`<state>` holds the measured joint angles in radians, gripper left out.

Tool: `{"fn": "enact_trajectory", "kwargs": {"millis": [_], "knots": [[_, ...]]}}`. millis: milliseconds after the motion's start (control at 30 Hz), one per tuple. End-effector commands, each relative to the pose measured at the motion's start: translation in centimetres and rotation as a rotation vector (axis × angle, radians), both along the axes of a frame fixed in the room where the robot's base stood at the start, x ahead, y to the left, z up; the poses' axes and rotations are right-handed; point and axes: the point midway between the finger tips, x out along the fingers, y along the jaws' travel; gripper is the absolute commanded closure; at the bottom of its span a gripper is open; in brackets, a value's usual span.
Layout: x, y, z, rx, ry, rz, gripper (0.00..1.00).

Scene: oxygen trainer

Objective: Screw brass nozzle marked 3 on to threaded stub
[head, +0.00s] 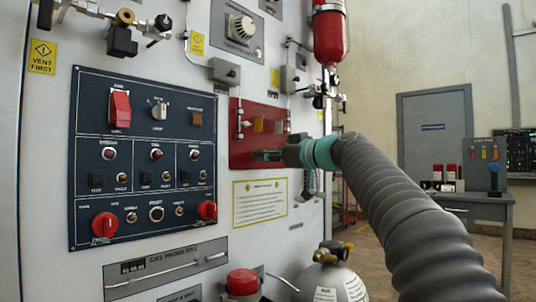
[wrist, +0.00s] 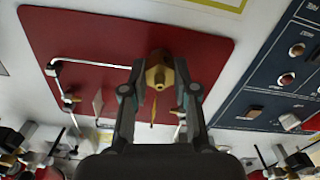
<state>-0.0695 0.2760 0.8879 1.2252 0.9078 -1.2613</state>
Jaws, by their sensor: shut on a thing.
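My gripper (wrist: 159,70) is shut on a brass nozzle (wrist: 158,78) with a hexagonal part, which sits between the fingertips in the wrist view. The nozzle is close to the red plate (wrist: 85,35); whether it touches anything there I cannot tell. In the head view my gripper (head: 268,155) reaches from the right to the lower part of the red plate (head: 243,110), and the nozzle is too small to make out. The number on the nozzle is not readable. The threaded stub is not clearly seen; the nozzle and gripper may hide it.
Thin metal pipes (wrist: 95,63) and small tags stand out near my fingers on the plate. A dark blue control panel (head: 140,85) with switches lies left of the plate. A red cylinder (head: 330,35) hangs above right. A grey gas bottle (head: 340,283) stands below.

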Motion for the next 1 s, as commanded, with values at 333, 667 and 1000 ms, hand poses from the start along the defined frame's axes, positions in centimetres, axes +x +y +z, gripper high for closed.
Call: {"fn": "enact_trajectory", "kwargs": {"millis": [333,667,1000], "knots": [[-0.01,-0.01,0.34,0.097,0.121,-0.001,1.0],[0.03,0.0,0.08,0.186,0.235,-0.001,1.0],[0.03,0.01,0.34,0.29,0.369,-0.001,1.0]]}}
